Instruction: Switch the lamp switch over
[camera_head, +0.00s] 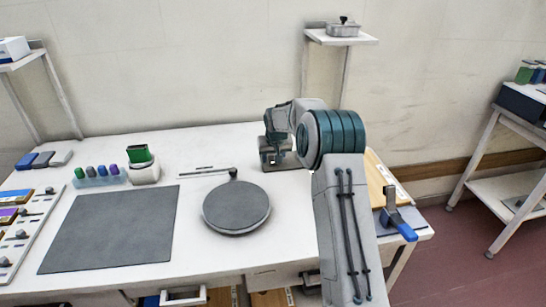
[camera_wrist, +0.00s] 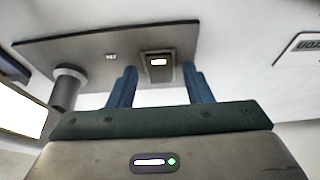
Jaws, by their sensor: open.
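In the wrist view, a small dark-framed box with a white face (camera_wrist: 159,62) sits on a grey panel (camera_wrist: 225,33); it looks like the lamp switch. My gripper (camera_wrist: 160,75) is open, with one blue finger on each side of this box in the picture. I cannot tell whether the fingers touch it, or which way the switch is set. A grey cylinder (camera_wrist: 68,88) stands on the panel to the left. In the head view my gripper (camera_head: 275,158) is low over the back of the white table, and my arm hides the area around it.
On the table are a round grey plate (camera_head: 237,207), a dark mat (camera_head: 112,230), a rack of coloured pegs (camera_head: 100,180) and a white holder with a green top (camera_head: 143,168). A blue-handled clamp (camera_head: 399,217) is at the right edge. A wall shelf (camera_head: 342,40) is above.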

